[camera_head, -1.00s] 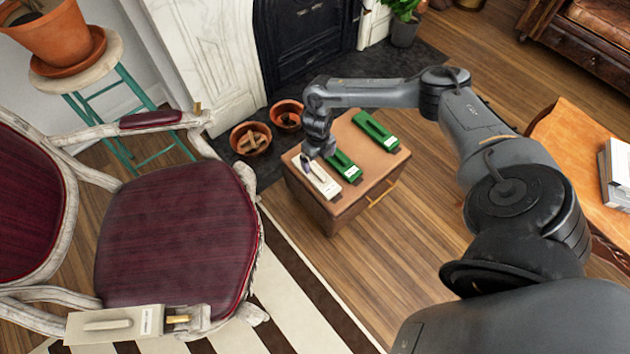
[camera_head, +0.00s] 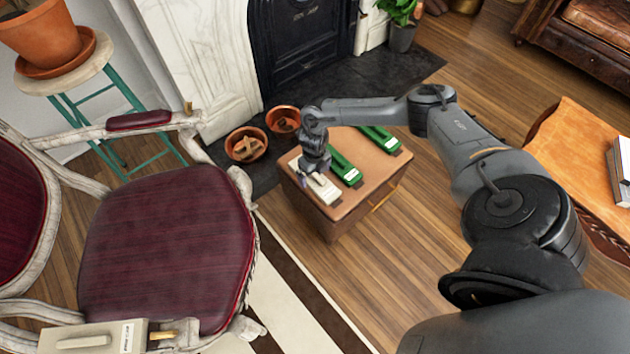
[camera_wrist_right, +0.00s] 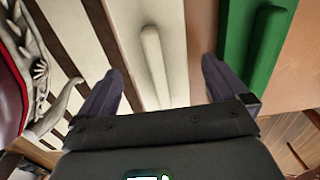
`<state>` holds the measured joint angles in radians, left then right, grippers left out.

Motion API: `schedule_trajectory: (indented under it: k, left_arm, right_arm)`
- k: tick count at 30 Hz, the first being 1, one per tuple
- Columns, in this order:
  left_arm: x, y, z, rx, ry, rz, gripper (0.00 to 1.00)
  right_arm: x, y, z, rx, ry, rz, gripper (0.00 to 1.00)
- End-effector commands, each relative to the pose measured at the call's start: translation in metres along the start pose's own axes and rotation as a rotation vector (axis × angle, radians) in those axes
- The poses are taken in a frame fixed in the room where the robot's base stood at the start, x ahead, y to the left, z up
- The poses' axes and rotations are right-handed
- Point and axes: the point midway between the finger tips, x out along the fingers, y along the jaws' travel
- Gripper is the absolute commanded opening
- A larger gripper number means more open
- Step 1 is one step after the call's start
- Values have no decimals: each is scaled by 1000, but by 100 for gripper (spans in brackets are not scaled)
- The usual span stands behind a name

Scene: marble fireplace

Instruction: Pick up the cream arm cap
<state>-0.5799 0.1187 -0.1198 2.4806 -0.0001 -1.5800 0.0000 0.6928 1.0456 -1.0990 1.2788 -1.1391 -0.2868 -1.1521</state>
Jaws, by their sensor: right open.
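A cream arm cap (camera_head: 328,192) lies on the left end of a brown box-like stand (camera_head: 342,214), partly hidden by my right gripper (camera_head: 316,172). In the right wrist view, the cream cap (camera_wrist_right: 178,55) has a raised bar-shaped handle (camera_wrist_right: 153,58). My right gripper (camera_wrist_right: 158,88) is open, with one finger on each side of the handle's line; I cannot tell how far above it they are. A second cream cap (camera_head: 92,338) sits on the near armrest of the chair. My left gripper is not in view.
Two green caps (camera_head: 345,167) (camera_head: 380,138) lie to the right of the cream one on the stand; one green cap (camera_wrist_right: 256,50) is close to the right finger. The burgundy chair (camera_head: 170,240) is at left, an orange wooden table (camera_head: 580,155) at right.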

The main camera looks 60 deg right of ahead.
Motion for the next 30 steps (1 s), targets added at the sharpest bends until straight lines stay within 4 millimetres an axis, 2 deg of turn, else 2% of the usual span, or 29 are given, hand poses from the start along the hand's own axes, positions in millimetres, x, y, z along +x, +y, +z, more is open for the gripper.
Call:
schedule_trajectory:
  k: [1,3,11,14,23,30]
  left_arm:
    - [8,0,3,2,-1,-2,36]
    - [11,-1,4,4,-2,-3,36]
    - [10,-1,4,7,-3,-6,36]
    - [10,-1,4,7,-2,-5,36]
    - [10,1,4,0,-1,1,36]
    - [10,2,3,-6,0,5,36]
  right_arm:
    - [11,0,0,0,2,0,100]
    - [17,0,0,1,1,0,100]
    - [18,0,0,0,1,0,100]
    - [18,0,0,0,1,0,88]
    - [18,0,0,0,1,0,42]
    - [17,0,0,0,1,0,39]
